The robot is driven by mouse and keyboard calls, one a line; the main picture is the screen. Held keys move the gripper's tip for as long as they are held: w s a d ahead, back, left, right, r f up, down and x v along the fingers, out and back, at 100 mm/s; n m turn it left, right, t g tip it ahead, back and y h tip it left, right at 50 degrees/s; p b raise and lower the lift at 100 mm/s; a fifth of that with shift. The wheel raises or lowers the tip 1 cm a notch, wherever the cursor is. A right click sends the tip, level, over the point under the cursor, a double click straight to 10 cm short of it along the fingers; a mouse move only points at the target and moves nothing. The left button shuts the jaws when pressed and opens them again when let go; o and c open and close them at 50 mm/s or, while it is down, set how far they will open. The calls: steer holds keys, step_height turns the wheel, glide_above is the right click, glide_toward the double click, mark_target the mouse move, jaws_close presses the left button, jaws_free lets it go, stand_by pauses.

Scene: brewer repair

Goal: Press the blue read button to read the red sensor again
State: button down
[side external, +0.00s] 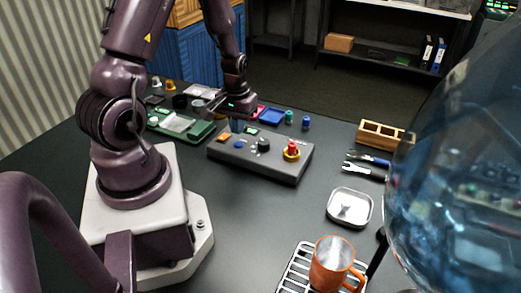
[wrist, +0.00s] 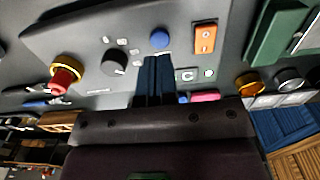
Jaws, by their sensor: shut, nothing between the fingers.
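The blue button (side external: 239,145) is on the top face of the dark grey control box (side external: 290,172). In the wrist view the blue button (wrist: 160,40) shows just beyond my fingertips. My gripper (side external: 237,127) is shut and empty, pointing down over the back part of the box. Whether the fingertips touch the box cannot be told. I cannot pick out the red sensor for sure.
The box also carries an orange switch (wrist: 205,38), a black knob (wrist: 115,62) and a red mushroom button (side external: 292,148) on a yellow collar. An orange mug (side external: 332,262) and a large glass vessel (side external: 455,170) stand at front right.

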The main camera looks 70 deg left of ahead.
steer(key=shift+r, duration=0.2)
step_height(320, 180, up, 6)
steer(key=shift+f, duration=0.1)
stand_by(0.7)
steer(key=shift+d, duration=0.1)
stand_by(0.7)
steer(key=s+d+r+m+t, duration=0.2)
steer(key=d+r+m, duration=0.2)
steer(key=d+r, duration=0.6)
steer(key=s+d+r+m+t, duration=0.2)
steer(key=d+r+m, duration=0.3)
steer(key=d+r, duration=0.5)
steer(key=shift+s+d+r+t, duration=0.15)
steer(key=shift+d+r+t, duration=0.1)
steer(key=shift+t, duration=0.55)
